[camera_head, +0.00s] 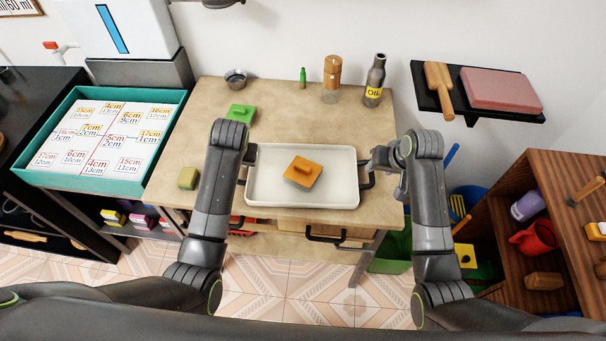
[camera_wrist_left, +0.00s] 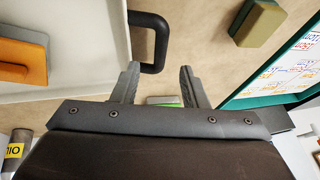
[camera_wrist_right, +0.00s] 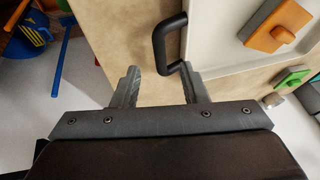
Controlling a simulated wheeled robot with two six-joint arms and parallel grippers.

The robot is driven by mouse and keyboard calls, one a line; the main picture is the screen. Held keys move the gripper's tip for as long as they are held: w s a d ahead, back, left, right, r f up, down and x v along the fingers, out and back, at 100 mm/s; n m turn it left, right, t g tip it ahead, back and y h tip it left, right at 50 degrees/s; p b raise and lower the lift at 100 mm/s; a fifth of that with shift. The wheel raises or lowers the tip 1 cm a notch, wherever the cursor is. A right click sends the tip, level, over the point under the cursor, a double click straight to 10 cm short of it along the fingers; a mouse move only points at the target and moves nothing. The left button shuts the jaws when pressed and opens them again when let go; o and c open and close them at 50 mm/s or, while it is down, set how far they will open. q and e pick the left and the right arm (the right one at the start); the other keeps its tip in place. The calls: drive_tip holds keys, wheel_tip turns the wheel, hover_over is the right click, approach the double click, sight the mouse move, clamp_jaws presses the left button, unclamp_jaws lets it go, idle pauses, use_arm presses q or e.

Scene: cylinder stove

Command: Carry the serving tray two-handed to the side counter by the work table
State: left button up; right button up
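The white serving tray (camera_head: 335,185) lies on the tan work table (camera_head: 215,92), with an orange block with a handle (camera_head: 302,171) on it. A dark handle sticks out at each short end. My left gripper (camera_wrist_left: 158,68) is open at the tray's left handle (camera_wrist_left: 162,35); the bar shows between its fingertips. My right gripper (camera_wrist_right: 162,70) is open at the right handle (camera_wrist_right: 160,42), whose bar also lies between its fingertips. Neither gripper is visibly closed on a handle. Which surface is the side counter I cannot tell for sure.
A green block (camera_head: 240,112), an olive block (camera_head: 187,178), a metal cup (camera_head: 236,78) and bottles (camera_head: 375,82) stand on the table. At left is a teal-rimmed board (camera_head: 100,187) with number cards. At right are a wall shelf (camera_head: 433,106) and a brown wooden unit (camera_head: 545,172).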

sight(373, 172)
use_arm(q)
drive_tip(key=shift+x, duration=2.6)
use_arm(e)
drive_tip(key=shift+x, duration=2.55)
use_arm(q)
drive_tip(key=shift+c, duration=0.3)
use_arm(e)
drive_tip(key=shift+c, duration=0.3)
use_arm(q)
clamp_jaws()
use_arm(e)
clamp_jaws()
